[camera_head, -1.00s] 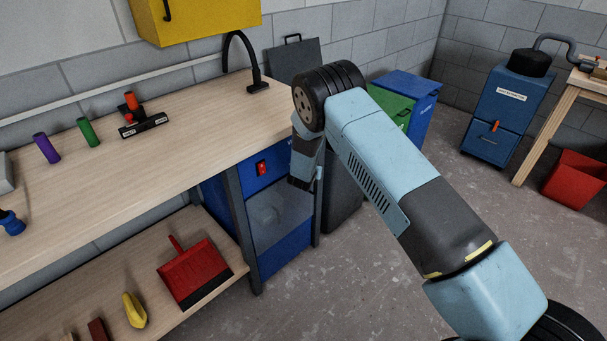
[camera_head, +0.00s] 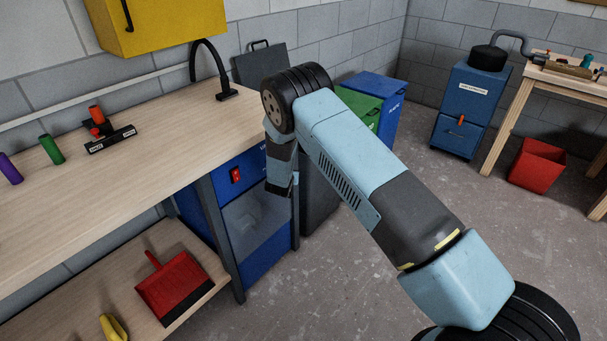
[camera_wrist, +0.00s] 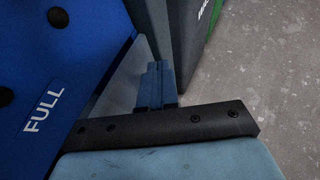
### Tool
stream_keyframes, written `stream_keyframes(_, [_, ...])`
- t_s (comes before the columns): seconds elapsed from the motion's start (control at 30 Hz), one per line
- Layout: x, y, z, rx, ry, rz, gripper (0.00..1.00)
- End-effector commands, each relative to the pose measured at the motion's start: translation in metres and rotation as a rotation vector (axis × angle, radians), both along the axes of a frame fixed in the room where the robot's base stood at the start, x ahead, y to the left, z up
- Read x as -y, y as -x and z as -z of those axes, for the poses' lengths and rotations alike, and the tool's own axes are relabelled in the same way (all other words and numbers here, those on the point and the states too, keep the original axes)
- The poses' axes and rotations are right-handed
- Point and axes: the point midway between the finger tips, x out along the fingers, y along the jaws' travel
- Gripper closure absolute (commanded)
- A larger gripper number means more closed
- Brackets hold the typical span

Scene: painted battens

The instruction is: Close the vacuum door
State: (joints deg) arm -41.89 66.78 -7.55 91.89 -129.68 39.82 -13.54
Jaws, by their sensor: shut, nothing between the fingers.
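The vacuum is most likely the blue cabinet (camera_head: 268,262) under the workbench, with a red switch (camera_head: 235,175) on its upper front. A grey see-through door panel (camera_head: 245,222) shows below the switch; how far it stands open I cannot tell. My gripper (camera_head: 280,188) points down at the cabinet's upper right front and hides part of it. In the wrist view, my gripper's fingers (camera_wrist: 158,85) are shut and empty, just right of a translucent grey panel (camera_wrist: 118,85). Left of that is a blue face (camera_wrist: 60,70) marked FULL. Contact with the panel is unclear.
The workbench (camera_head: 150,140) is above and left, its leg (camera_head: 222,240) beside the cabinet. A dark bin (camera_head: 320,190) and a green bin (camera_head: 358,108) stand close right. A blue machine (camera_head: 468,105) and red crate (camera_head: 537,165) are farther off.

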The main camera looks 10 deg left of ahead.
Motion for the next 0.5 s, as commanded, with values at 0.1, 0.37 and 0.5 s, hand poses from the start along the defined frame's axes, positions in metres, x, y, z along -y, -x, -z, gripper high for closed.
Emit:
stream_keyframes(0.1, [0.022,0.008,-0.008,0.0,0.002,0.005,1.0])
stream_keyframes(0.37, [0.055,0.034,-0.032,0.0,0.001,-0.001,1.0])
stream_keyframes(0.5, [0.068,0.044,-0.042,0.001,0.002,-0.003,1.0])
